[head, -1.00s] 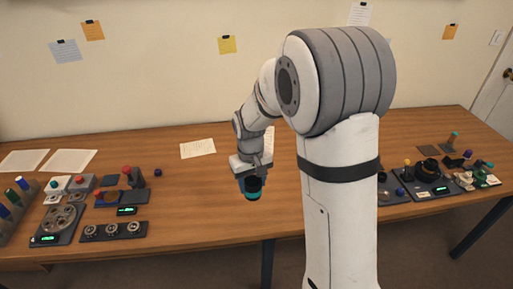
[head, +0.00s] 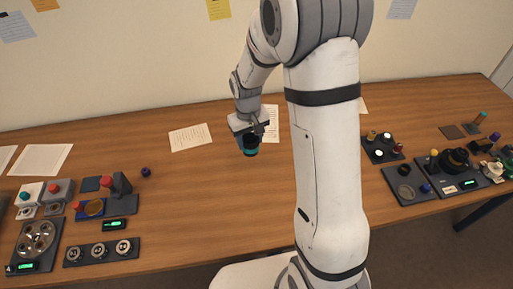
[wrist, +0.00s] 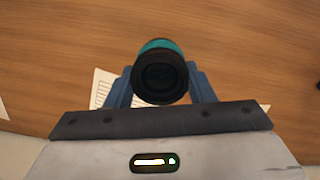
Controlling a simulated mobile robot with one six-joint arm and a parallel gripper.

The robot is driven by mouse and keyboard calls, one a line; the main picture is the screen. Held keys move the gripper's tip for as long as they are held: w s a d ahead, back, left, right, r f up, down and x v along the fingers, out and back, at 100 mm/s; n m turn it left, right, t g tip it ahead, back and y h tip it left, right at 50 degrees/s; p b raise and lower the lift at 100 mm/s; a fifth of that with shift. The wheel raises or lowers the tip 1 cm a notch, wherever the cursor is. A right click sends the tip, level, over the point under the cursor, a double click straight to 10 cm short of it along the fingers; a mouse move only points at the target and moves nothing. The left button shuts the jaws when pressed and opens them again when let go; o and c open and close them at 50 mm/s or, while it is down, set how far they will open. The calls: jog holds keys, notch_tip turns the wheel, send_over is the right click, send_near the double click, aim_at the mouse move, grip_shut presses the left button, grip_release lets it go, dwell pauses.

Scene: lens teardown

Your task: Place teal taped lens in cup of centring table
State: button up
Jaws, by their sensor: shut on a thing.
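The teal taped lens (head: 251,149) is a short black cylinder with a teal band. My gripper (head: 249,133) is shut on it and holds it in the air over the middle of the table. In the wrist view the lens (wrist: 160,76) sits between the two blue fingers, its dark round end facing the camera and the teal band at its far side. I cannot tell for sure which device is the centring table; a dark plate with a round black unit (head: 455,160) stands at the right, and its cup is not clear at this size.
At the left stand a plate with a round holder (head: 38,238), a plate with several dials (head: 100,250) and a device with a red knob (head: 120,184). A small dark purple piece (head: 146,172) lies nearby. Papers (head: 191,137) lie at the back. The middle of the wooden table is clear.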

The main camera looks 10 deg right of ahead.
aim_at(248, 151)
jog(key=f, duration=0.2)
jog(key=shift+a+f, duration=0.25)
jog(key=shift+f, duration=0.1)
jog(key=shift+s+a+f, duration=0.1)
jog(key=shift+f, duration=1.5)
jog(key=shift+f, duration=0.2)
jog(key=o, duration=1.1)
jog(key=shift+o, duration=0.2)
jog(key=shift+r, duration=0.2)
